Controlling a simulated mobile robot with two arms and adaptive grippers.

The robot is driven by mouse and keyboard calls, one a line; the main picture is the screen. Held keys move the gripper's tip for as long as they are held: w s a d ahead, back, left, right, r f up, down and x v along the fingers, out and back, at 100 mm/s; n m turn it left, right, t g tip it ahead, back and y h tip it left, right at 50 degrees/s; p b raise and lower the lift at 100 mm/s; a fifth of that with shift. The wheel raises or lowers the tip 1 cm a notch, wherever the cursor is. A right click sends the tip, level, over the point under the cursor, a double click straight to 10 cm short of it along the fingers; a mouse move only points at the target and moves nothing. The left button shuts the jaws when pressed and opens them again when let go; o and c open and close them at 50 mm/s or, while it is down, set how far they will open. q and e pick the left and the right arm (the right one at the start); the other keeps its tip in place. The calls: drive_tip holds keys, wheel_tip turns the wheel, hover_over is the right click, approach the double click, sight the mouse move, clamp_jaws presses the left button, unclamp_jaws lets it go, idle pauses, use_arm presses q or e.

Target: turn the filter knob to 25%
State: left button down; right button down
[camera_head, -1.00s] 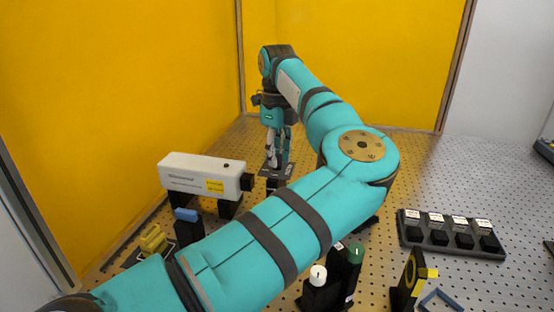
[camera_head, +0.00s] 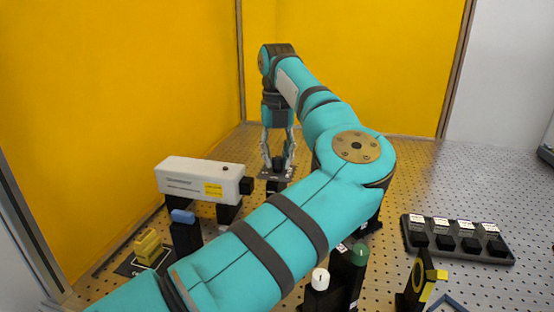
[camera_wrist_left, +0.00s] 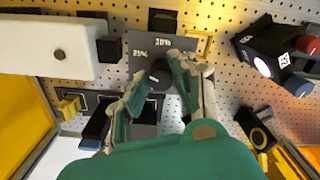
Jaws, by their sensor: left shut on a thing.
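The filter knob (camera_wrist_left: 157,72) is a dark round knob on a grey plate (camera_wrist_left: 140,44) with white percent labels. A label that looks like 25% is at the plate's left, another at its top; the knob's pointer is too blurred to read. My left gripper (camera_wrist_left: 159,70) points down at the plate, its fingers on either side of the knob and shut on it. My right gripper is not in view.
The white box (camera_head: 203,178) stands left of the plate, with blue-topped (camera_head: 183,216) and yellow (camera_head: 148,246) parts nearer. My left arm crosses the front. A black rack (camera_head: 460,254) of several blocks, a green-topped post (camera_head: 359,255) and a yellow-ringed mount (camera_head: 417,284) are at right.

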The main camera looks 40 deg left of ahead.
sight(277, 157)
use_arm(q)
drive_tip(key=shift+r+m, duration=0.1)
drive_tip(key=shift+m, duration=0.5)
drive_tip(key=c, duration=1.1)
unclamp_jaws()
wheel_tip(277, 157, up, 12)
drive_tip(key=shift+f, duration=0.1)
